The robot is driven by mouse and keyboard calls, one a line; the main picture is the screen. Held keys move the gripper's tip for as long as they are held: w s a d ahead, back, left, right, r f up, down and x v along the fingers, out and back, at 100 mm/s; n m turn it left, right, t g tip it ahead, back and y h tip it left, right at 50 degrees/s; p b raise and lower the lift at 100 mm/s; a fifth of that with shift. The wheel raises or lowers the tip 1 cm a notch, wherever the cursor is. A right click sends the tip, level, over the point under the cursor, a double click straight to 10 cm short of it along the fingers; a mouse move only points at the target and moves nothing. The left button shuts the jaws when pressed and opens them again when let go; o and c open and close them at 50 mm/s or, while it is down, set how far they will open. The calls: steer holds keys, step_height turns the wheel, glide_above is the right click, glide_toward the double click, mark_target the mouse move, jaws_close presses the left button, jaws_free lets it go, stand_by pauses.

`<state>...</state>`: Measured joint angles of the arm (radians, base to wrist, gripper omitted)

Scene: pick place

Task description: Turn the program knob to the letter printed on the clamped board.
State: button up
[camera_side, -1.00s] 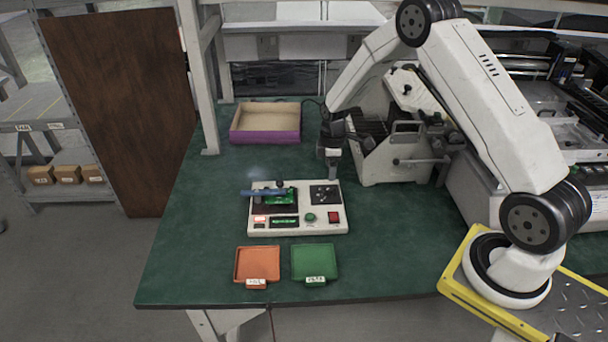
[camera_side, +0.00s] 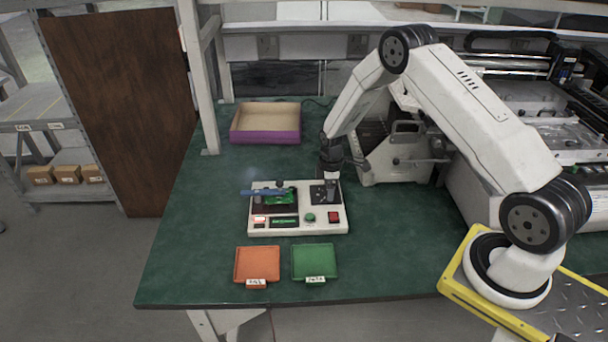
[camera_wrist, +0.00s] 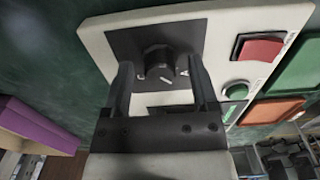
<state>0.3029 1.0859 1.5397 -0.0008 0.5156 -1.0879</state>
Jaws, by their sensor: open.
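The program knob (camera_wrist: 158,60) is a black round knob on a dark square plate (camera_wrist: 120,38) with partly visible letters around it. My gripper (camera_wrist: 162,78) is open, with one finger on each side of the knob; I cannot tell whether they touch it. In the side view my gripper (camera_side: 328,190) is down over the dark plate and hides the knob. The green clamped board (camera_side: 280,199) sits under a blue clamp bar (camera_side: 262,192) on the left of the white fixture (camera_side: 285,233). Its printed letter is too small to read.
A red button (camera_side: 334,217) and a green button (camera_side: 309,218) are on the fixture's front. An orange tray (camera_side: 256,262) and a green tray (camera_side: 314,261) lie in front. A purple-sided box (camera_side: 265,138) stands behind. The table's left side is clear.

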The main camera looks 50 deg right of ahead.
jaws_close()
